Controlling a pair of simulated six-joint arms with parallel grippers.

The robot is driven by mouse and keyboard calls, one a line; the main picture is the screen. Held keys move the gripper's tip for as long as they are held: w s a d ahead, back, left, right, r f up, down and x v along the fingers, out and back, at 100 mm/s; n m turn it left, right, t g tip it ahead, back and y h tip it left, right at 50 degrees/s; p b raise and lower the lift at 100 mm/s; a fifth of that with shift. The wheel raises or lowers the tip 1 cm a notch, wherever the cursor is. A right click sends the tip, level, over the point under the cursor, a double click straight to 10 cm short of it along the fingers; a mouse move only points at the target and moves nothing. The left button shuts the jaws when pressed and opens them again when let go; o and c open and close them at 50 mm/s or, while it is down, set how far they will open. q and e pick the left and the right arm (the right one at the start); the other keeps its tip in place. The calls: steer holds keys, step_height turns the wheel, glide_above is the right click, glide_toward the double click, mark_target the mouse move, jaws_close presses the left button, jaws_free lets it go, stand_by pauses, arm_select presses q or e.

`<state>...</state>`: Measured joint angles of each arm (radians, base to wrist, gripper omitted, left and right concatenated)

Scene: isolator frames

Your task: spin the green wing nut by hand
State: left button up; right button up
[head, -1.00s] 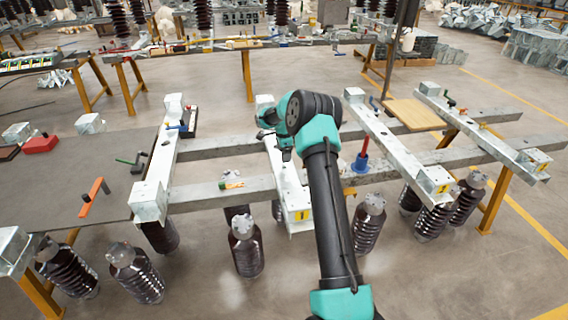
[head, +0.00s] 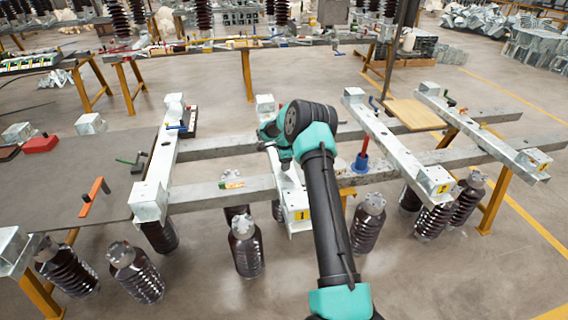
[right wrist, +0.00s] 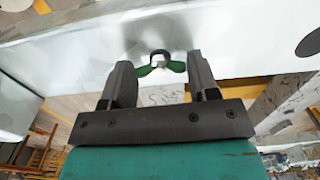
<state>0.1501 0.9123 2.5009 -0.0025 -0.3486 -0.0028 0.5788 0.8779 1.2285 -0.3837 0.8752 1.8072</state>
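The green wing nut (right wrist: 176,66) sits on a pale metal beam (right wrist: 235,35) in the right wrist view, with a dark ring at its middle and a wing to each side. My right gripper (right wrist: 159,63) is open, its two dark fingers on either side of the wing nut. A gap shows between each finger and the wings. In the head view my right arm reaches over the beam marked 1 (head: 290,190), and its wrist hides the wing nut. My left gripper is not in view.
Similar beams lie to the left (head: 160,165) and right (head: 395,140) across long rails. A blue-based red post (head: 361,160) stands close to the right of my arm. An orange-handled tool (head: 95,195) lies on the grey table. Dark insulators (head: 245,245) stand on the floor.

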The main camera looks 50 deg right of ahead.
steer(key=c, duration=0.5)
steer(key=shift+n, duration=0.3)
